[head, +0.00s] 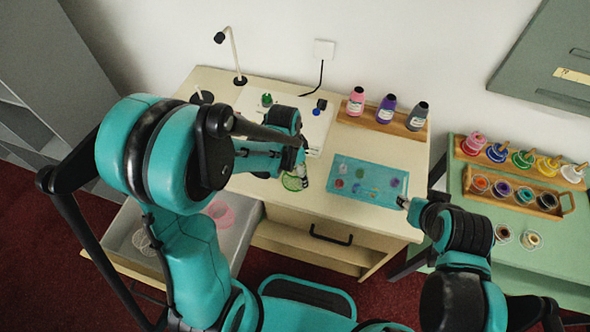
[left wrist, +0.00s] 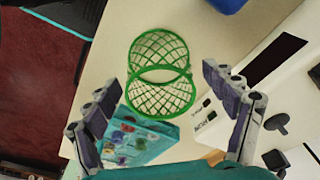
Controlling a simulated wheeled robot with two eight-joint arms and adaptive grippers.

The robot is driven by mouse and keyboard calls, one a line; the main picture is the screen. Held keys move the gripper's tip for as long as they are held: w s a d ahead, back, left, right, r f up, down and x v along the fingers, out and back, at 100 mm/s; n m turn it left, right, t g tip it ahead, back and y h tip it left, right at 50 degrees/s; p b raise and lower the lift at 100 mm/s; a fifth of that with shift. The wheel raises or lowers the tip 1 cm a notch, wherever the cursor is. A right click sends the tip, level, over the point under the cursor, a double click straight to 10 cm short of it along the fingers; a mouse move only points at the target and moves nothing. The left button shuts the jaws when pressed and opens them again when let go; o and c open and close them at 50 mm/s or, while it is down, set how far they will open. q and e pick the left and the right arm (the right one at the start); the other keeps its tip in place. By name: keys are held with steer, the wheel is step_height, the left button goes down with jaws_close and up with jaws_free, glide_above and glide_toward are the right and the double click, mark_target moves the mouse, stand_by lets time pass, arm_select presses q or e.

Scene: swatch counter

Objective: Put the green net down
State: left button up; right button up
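The green net (left wrist: 160,76) is a mesh with green rims, and it shows between my left gripper's (left wrist: 168,100) spread fingers in the left wrist view. Clear gaps separate it from both fingers. In the head view the green net (head: 292,183) is partly hidden at the left gripper (head: 299,178), over the cream counter (head: 265,196). I cannot tell whether the net touches the counter. My left gripper is open. My right gripper (head: 404,203) is at the right end of the teal tray (head: 340,190); its finger opening is too small to make out.
The teal tray holds several coloured spots and stands right of the net. Bottles on a wooden stand (head: 350,122) are behind it. A grey bin (head: 247,238) at front left holds a pink net (head: 221,214) and a white net (head: 146,241). A green table (head: 560,250) with jars stands at right.

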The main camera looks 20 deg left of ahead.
arm_select(q)
steer(key=shift+r, duration=0.1)
steer(key=shift+r+p, duration=0.3)
step_height(320, 180, up, 11)
steer(key=s+a+p, duration=0.1)
steer(key=p, duration=0.3)
steer(key=s+a+r+n+t+y, duration=0.1)
steer(key=s+a+r+n+t, duration=0.2)
steer(key=s+r+n+t, duration=0.3)
steer(key=s+r+n, duration=0.1)
steer(key=s+n, duration=0.2)
steer(key=shift+s+a+r, duration=0.15)
steer(key=shift+a+r, duration=0.2)
steer(key=shift+r, duration=0.05)
steer(key=shift+f+b, duration=0.15)
steer(key=shift+b, duration=0.15)
